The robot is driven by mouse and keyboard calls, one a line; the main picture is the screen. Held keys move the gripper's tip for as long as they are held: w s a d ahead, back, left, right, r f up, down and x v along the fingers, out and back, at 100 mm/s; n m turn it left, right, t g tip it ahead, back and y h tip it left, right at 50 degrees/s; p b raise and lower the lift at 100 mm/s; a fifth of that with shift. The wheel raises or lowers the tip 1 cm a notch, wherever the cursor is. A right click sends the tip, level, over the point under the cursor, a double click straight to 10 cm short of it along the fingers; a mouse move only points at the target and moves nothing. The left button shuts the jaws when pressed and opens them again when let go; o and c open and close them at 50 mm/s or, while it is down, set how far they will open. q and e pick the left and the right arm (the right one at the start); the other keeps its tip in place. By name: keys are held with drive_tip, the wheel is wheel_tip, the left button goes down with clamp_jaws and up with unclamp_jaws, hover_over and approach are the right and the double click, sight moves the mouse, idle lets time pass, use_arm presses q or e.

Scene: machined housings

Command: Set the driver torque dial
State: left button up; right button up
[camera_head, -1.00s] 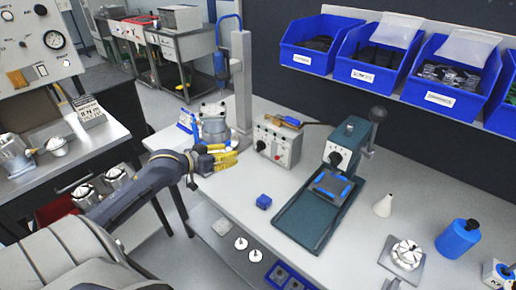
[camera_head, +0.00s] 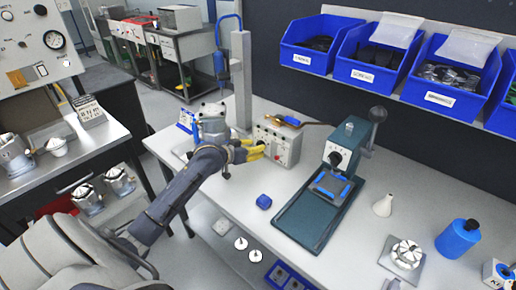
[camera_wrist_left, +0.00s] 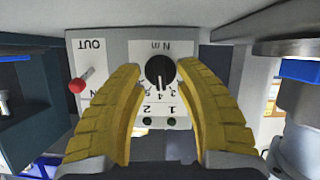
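The driver control box (camera_head: 277,141) stands on the bench near the back wall, a pale box with knobs on its front. In the left wrist view its torque dial (camera_wrist_left: 160,72) is a black round knob with a white pointer line, marked "N m" with numbers around it. My left gripper (camera_head: 256,150) is at the front of the box. In the left wrist view its yellow fingers (camera_wrist_left: 160,72) are spread on both sides of the dial, with gaps to it. A red-tipped toggle switch (camera_wrist_left: 77,86) sits beside the dial. My right gripper is not in view.
A grey machined housing (camera_head: 213,125) stands close to the left arm. A green press (camera_head: 325,190) is right of the box. Blue bins (camera_head: 370,65) hang above.

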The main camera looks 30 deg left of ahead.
use_arm(q)
drive_tip(key=shift+x, duration=1)
clamp_jaws()
